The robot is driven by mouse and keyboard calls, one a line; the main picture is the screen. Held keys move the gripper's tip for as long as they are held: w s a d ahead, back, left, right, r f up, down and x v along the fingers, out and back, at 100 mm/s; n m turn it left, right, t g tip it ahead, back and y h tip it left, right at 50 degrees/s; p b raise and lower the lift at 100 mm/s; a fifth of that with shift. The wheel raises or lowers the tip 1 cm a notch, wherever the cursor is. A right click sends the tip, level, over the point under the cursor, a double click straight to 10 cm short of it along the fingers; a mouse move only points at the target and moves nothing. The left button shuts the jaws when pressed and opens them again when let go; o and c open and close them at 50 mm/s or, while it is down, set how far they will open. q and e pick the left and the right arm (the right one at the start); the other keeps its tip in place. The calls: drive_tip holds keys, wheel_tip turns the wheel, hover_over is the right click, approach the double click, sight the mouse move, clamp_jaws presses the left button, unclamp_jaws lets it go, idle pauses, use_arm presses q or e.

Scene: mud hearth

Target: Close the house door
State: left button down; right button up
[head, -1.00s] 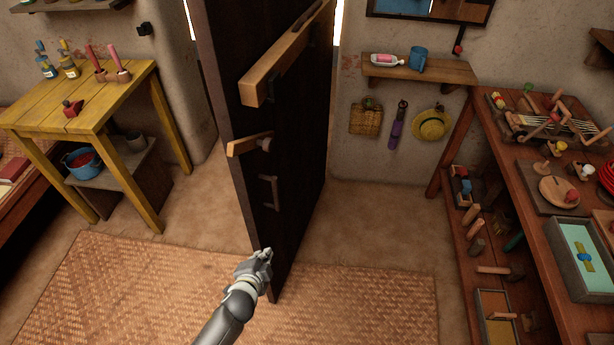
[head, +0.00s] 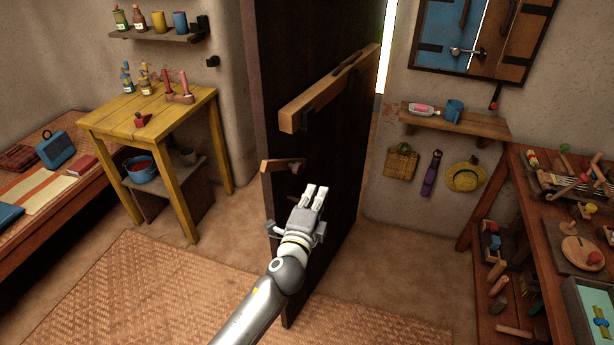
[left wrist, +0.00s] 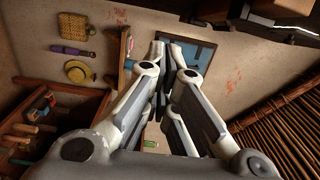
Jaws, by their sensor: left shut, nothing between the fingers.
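The house door (head: 330,150) is a tall dark wooden panel, standing open and swung into the room in the middle of the head view. A light wooden bar (head: 325,97) crosses its upper part, and a smaller wooden latch piece (head: 282,165) sits below it. My left gripper (head: 314,192) is raised in front of the door's face, below and right of the latch, and hides part of the door and its handle. I cannot tell if it touches the door. Its fingers are together and empty; they also show in the left wrist view (left wrist: 163,60). My right gripper is not in view.
A yellow table (head: 150,115) with bottles stands left of the door, by a low bed (head: 60,190). A wall shelf (head: 455,122) and a workbench (head: 540,190) stand at the right. A woven mat (head: 150,290) covers the floor in front.

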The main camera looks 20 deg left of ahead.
use_arm(q)
drive_tip(key=w+a+p, duration=0.1)
drive_tip(key=w+a, duration=0.3)
drive_tip(key=w, duration=0.1)
drive_tip(key=shift+w+p, duration=0.25)
drive_tip(key=shift+p, duration=0.1)
